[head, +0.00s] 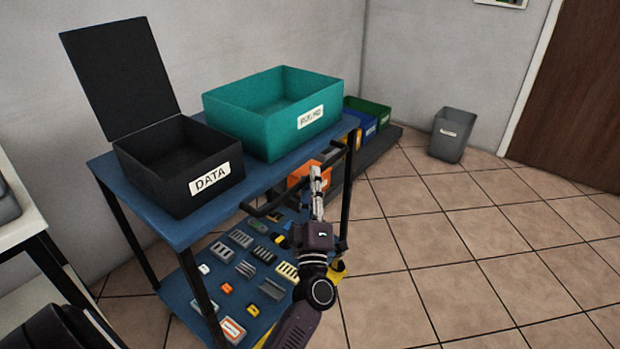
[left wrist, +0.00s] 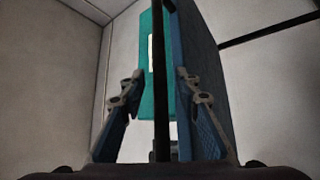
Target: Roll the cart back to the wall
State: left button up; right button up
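The cart (head: 245,196) has a blue top, a blue lower shelf (head: 190,290) and black posts. It stands near the grey wall (head: 225,35), with its right end farther out in the room. A black handle (head: 272,206) runs along its right end. My left gripper (head: 318,182) is at this handle, fingers pointing toward the cart. In the left wrist view the handle bar (left wrist: 162,80) stands between the two spread fingers (left wrist: 160,82), with gaps visible on both sides. Whether it touches them I cannot tell. My right gripper is not in view.
On the cart top are a black open-lidded DATA box (head: 165,165) and a teal box (head: 262,130). Small loose parts lie on the lower shelf. Coloured bins (head: 372,112) stand behind the cart on a dark low platform. A grey bin (head: 452,135) is farther right. Tiled floor (head: 460,270) at right is clear.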

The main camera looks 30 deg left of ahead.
pick_arm(q)
jog(key=shift+x, duration=0.8)
grip_shut()
